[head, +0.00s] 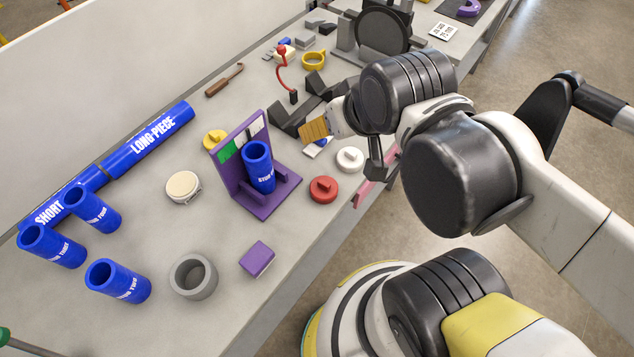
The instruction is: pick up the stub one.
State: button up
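One stub (258,167) is upright in a purple holder (268,205) with a green-and-white back plate. The others are a front stub (118,281), a left stub (52,246) and a stub behind them (92,209). Their lettering is too small to tell surely which is stub one. My gripper (345,150) is beyond and right of the holder, apart from all the stubs.
A long blue pipe (148,142) and a short piece (52,210) lie along the back left. A grey ring (193,277), purple block (257,260), red cap (323,189) and white cap (350,159) surround the holder.

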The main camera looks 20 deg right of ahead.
aim_at(256, 153)
jog(key=k+l+u, duration=0.15)
jog(key=l+u, duration=0.2)
jog(key=k+l+u, duration=0.15)
jog(key=u, duration=0.15)
jog(key=k+l+u, duration=0.2)
jog(key=u, duration=0.15)
jog(key=l, duration=0.1)
